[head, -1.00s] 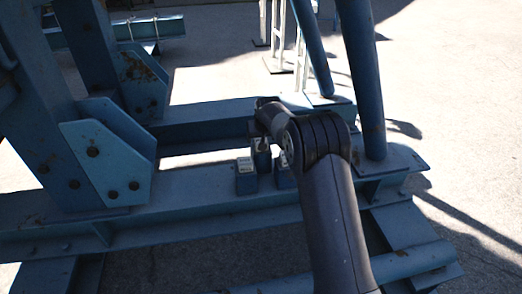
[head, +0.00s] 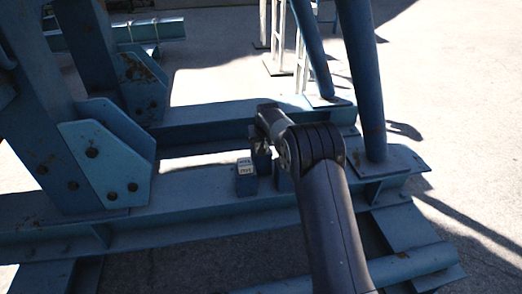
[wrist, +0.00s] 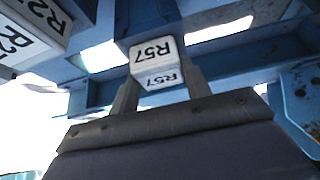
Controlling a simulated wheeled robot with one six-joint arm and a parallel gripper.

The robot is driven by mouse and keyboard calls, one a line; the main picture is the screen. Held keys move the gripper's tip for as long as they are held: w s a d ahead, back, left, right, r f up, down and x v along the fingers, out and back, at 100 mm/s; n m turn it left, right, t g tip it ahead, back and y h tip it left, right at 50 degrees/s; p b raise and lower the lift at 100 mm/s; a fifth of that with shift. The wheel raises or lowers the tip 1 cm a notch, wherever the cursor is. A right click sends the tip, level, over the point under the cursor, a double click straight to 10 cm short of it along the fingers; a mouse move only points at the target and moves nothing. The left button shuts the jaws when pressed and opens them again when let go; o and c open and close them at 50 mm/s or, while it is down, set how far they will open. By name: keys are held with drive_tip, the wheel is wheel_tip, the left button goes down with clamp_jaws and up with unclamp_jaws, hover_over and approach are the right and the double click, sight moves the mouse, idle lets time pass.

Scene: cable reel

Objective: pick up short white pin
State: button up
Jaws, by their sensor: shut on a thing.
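A short white block-like pin (wrist: 157,62), marked R57 on two faces, sits between the two fingers of my gripper (wrist: 160,88) in the wrist view. The fingers are shut on it, one on each side. In the head view my gripper (head: 261,150) is low over the blue beam, beside a blue block with a white labelled top (head: 245,169). My own wrist and arm hide most of the gripper and the held pin there.
Another white labelled block (wrist: 28,35) is close at the upper left of the wrist view. A blue block (head: 283,181) stands partly behind my arm on the blue beam (head: 190,190). A slanted blue post (head: 363,80) rises to the right.

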drive_tip(key=c, duration=0.4)
wheel_tip(320, 180, up, 10)
drive_tip(key=p, duration=0.3)
drive_tip(key=shift+r, duration=0.1)
drive_tip(key=shift+c, duration=0.2)
drive_tip(key=shift+r+p, duration=0.75)
drive_tip(key=shift+p, duration=0.1)
